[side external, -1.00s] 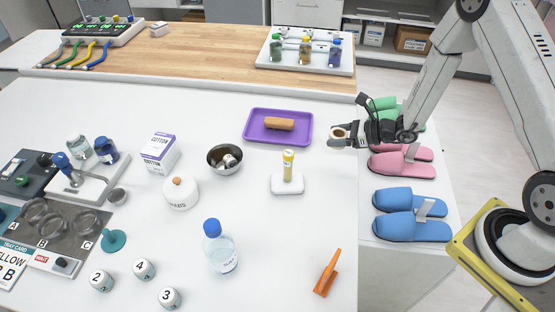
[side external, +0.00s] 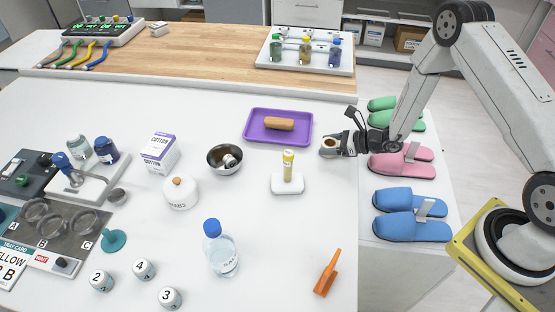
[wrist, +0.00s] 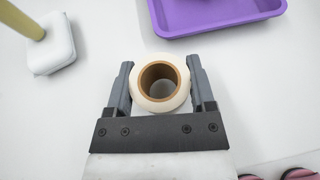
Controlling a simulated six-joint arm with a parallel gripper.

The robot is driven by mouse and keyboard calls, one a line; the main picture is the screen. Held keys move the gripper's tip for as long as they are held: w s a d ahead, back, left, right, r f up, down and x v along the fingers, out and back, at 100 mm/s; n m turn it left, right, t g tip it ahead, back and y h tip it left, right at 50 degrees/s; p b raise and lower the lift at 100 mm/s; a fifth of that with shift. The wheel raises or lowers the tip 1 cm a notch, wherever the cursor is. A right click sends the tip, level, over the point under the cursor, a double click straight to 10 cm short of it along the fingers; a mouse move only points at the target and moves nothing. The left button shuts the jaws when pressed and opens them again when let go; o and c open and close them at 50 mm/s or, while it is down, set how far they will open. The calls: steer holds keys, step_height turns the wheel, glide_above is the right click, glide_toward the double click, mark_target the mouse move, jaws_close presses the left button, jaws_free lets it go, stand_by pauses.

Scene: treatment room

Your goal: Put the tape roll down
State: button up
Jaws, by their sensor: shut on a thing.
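The tape roll (wrist: 179,99) is white with a brown cardboard core. In the wrist view it sits between the two fingers of my gripper (wrist: 161,85), its hole facing the camera. My gripper is shut on it. In the side external view my gripper (side external: 329,147) holds the tape roll (side external: 326,153) near the right edge of the white table (side external: 290,235), in front of and right of the purple tray (side external: 252,139). I cannot tell whether the roll touches the table.
The purple tray holds a tan block (side external: 279,124). A white block with a yellow stick (side external: 288,184) stands left of my gripper. Pink slippers (side external: 390,161) and blue slippers (side external: 405,228) lie on the right. An orange cone-shaped object (side external: 328,275) lies at the front. Bare table lies below my gripper.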

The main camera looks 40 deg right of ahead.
steer(key=shift+f, duration=0.3)
steer(key=shift+f, duration=0.1)
steer(key=o, duration=1.2)
steer(key=v, duration=1.2)
